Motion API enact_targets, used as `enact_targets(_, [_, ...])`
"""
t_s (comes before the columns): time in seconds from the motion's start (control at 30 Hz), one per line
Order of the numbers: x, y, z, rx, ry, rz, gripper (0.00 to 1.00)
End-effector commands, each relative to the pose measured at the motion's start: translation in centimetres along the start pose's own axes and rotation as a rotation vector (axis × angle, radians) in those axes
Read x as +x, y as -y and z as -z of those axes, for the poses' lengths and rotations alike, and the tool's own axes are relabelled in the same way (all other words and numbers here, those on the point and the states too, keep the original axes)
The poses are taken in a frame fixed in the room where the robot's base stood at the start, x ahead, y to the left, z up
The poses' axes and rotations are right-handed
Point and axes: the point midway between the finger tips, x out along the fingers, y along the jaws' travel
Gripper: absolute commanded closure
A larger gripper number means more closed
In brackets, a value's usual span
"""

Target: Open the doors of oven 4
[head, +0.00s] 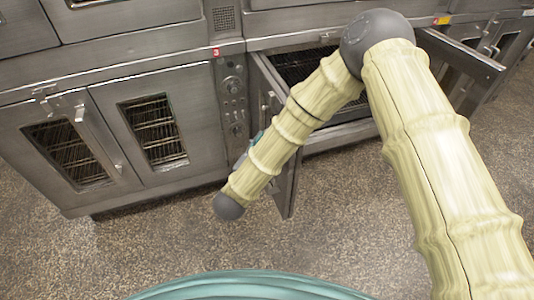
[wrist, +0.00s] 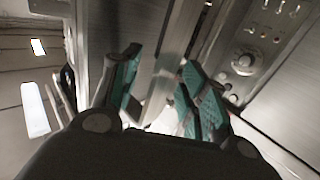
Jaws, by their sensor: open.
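In the head view, an oven right of centre has both doors standing open. Its left door (head: 291,190) swings out toward me, partly behind my arm, and its right door (head: 460,54) stands out to the right. A yellow label (head: 442,20) sits to its right; its number is unreadable. My gripper (head: 256,138) is mostly hidden behind my forearm, beside the left door. In the wrist view, my gripper (wrist: 165,92) has its teal-padded fingers apart, with a metal strip, apparently part of the door, between them. I cannot tell whether they touch it.
A neighbouring oven on the left has two shut windowed doors (head: 105,140). A red label marked 3 (head: 216,52) is above the control panel (head: 233,95) between the ovens. The panel's knobs (wrist: 245,61) are close to my gripper. Speckled floor (head: 350,230) in front is clear.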

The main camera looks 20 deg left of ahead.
Motion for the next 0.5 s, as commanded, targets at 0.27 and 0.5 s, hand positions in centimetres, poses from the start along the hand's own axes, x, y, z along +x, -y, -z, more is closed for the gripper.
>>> enact_targets(0.27, [0.1,0.0,2.5,0.0,-0.001,0.0,0.56])
enact_targets(0.5, [0.1,0.0,2.9,0.0,0.0,-0.001,0.56])
